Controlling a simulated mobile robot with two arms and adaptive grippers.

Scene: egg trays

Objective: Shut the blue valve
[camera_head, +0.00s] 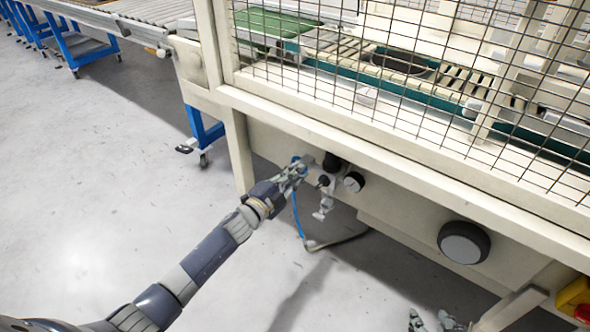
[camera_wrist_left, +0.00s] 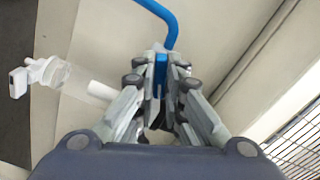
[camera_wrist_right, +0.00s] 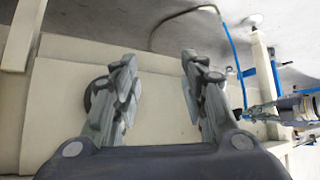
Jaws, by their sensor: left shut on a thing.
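The blue valve (camera_head: 296,160) is on the cream front panel of the machine, mostly hidden behind my left gripper (camera_head: 298,170). In the left wrist view, my left gripper (camera_wrist_left: 160,72) has its fingertips closed around the blue valve (camera_wrist_left: 160,66), and only a narrow blue strip shows between them. My right gripper (camera_head: 432,322) is low at the bottom edge of the head view. In the right wrist view, my right gripper (camera_wrist_right: 160,75) is open and empty, with its fingers wide apart in front of the panel.
A pressure gauge (camera_head: 354,182) and a clear filter bowl (camera_head: 323,207) are right of the valve. A blue hose (camera_head: 297,215) hangs below. A big dark round knob (camera_head: 464,243) is further right. A wire mesh guard (camera_head: 400,80) stands above. The floor at left is clear.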

